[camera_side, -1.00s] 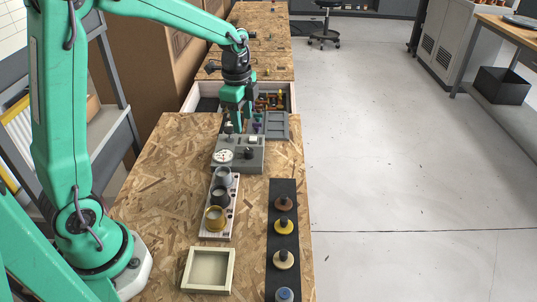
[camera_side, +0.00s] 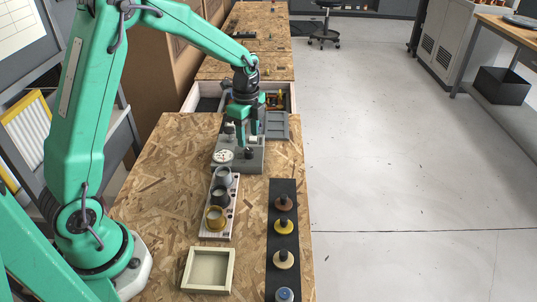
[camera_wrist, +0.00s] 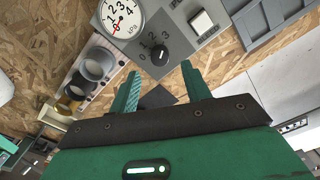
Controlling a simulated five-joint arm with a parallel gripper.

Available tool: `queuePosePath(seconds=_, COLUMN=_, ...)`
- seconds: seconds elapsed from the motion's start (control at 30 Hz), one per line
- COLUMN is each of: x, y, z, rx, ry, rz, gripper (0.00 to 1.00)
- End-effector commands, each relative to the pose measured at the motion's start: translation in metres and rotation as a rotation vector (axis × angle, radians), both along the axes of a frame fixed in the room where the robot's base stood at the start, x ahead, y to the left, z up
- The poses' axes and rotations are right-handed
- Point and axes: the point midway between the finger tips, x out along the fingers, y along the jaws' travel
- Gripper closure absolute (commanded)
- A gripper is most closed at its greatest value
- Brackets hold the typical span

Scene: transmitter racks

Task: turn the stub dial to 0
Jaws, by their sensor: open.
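The stub dial is a small black knob (camera_wrist: 158,54) on a grey panel (camera_wrist: 185,14), with the numbers 0 to 3 printed around it. A light mark shows on the knob, but I cannot tell for sure which number it faces. The dial (camera_side: 249,154) also shows in the side view, low on the panel. My gripper (camera_wrist: 160,71) is open and empty, its two green fingers reaching towards the dial with a gap between them. In the side view my gripper (camera_side: 247,143) is over the panel, close to the dial; contact cannot be told.
A round gauge (camera_wrist: 122,18) and a white rocker switch (camera_wrist: 201,21) sit on the same panel. A rack of cups (camera_side: 232,226) stands in front, beside a black strip (camera_side: 284,240) of several knobs. A cream tray (camera_side: 230,270) lies nearest. A grey lid (camera_side: 277,125) is behind right.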

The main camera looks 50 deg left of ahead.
Motion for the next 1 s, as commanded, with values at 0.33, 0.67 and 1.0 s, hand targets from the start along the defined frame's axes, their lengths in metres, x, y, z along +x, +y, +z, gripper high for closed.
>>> queuePosePath(seconds=0.33, x=0.0, y=0.0, z=-0.041, rx=-0.001, ry=0.003, rz=0.0, gripper=0.52)
queuePosePath(seconds=0.67, x=0.0, y=0.0, z=-0.051, rx=0.0, ry=0.0, rz=0.001, gripper=0.52)
queuePosePath(seconds=1.0, x=0.0, y=0.0, z=-0.051, rx=0.0, ry=0.0, rz=0.001, gripper=0.92)
